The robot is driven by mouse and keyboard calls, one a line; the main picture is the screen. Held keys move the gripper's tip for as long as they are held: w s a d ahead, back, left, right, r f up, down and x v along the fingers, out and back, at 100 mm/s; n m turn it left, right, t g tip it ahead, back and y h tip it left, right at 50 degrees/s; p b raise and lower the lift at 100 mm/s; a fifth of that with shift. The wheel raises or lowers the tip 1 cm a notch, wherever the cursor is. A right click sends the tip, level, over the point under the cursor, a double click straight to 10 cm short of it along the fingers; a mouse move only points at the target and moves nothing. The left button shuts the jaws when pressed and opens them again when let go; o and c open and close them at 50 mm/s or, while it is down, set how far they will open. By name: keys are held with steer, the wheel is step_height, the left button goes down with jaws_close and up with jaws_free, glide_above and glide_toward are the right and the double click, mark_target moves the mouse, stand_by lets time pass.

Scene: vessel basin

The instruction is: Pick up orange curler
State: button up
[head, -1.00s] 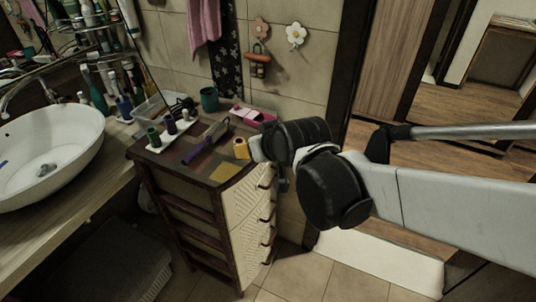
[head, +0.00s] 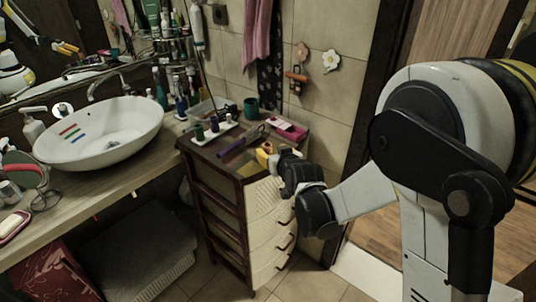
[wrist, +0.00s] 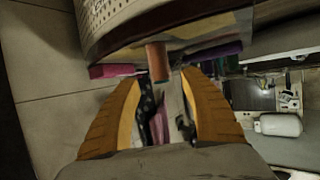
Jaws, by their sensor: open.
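The orange curler (wrist: 157,62) shows in the wrist view as a small dull orange cylinder at the near edge of the cabinet top (wrist: 190,45). My gripper (wrist: 160,80) is open, with one yellow-orange finger on each side. The curler lies in line with the gap between the fingertips; I see no contact. In the head view my gripper (head: 264,152) is low over the front right corner of the drawer cabinet top (head: 235,165). There I cannot clearly separate the curler from the yellow fingers.
A purple styling tool (head: 238,146), a white tray (head: 214,134) with dark curlers, a teal cup (head: 251,106) and a pink box (head: 288,129) share the cabinet top. A sink (head: 100,133) stands left. The tiled wall is behind.

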mark_target(269, 148)
steer(key=b+x, duration=0.2)
steer(key=x, duration=0.3)
steer(key=shift+w+f, duration=0.1)
steer(key=shift+w, duration=0.1)
steer(key=shift+s, duration=0.1)
steer(key=shift+c, duration=0.6)
steer(key=c, duration=0.8)
steer(key=shift+o, duration=0.2)
